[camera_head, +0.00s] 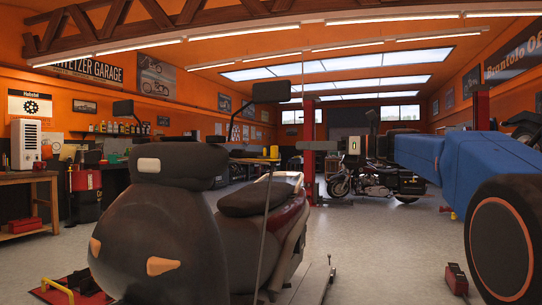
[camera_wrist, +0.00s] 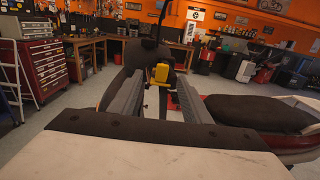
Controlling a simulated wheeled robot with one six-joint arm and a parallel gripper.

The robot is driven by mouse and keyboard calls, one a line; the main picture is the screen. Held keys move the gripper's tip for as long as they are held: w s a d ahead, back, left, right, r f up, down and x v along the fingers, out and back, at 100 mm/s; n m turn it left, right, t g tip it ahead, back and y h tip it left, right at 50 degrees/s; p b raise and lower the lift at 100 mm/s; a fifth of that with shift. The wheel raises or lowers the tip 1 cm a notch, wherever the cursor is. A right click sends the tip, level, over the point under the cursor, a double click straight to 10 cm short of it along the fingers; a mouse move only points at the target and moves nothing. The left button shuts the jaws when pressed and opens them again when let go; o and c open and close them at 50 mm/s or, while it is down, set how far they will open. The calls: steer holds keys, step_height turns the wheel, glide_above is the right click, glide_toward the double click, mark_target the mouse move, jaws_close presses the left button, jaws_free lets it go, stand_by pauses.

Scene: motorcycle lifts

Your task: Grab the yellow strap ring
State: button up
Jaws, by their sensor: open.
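In the wrist view a small yellow piece (camera_wrist: 161,73), which looks like the strap ring, shows near the middle of the picture, in front of a dark seat back. Its exact shape is too small to tell. My gripper (camera_wrist: 158,88) is open, with one grey finger on each side of the picture's middle. The yellow piece appears between and beyond the fingertips, and I see no contact. In the head view my blue arm comes in from the right, and I cannot make out the ring there for certain.
A motorcycle with a dark seat back (camera_head: 160,235) fills the near left of the head view. Another motorcycle (camera_head: 375,183) stands farther back, near a red lift post (camera_head: 309,140). A red tool cabinet (camera_wrist: 38,72) stands at the left in the wrist view.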

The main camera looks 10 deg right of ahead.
mark_target(274, 149)
steer(key=x, duration=1)
steer(key=shift+w+a, duration=0.2)
steer(key=shift+a, duration=0.05)
steer(key=shift+w+d+x, duration=0.1)
steer(key=shift+w+x, duration=0.05)
steer(key=shift+x, duration=1.25)
steer(key=shift+w+d+x, duration=0.1)
steer(key=shift+w+x, duration=0.05)
steer(key=shift+x, duration=1.25)
jaws_close()
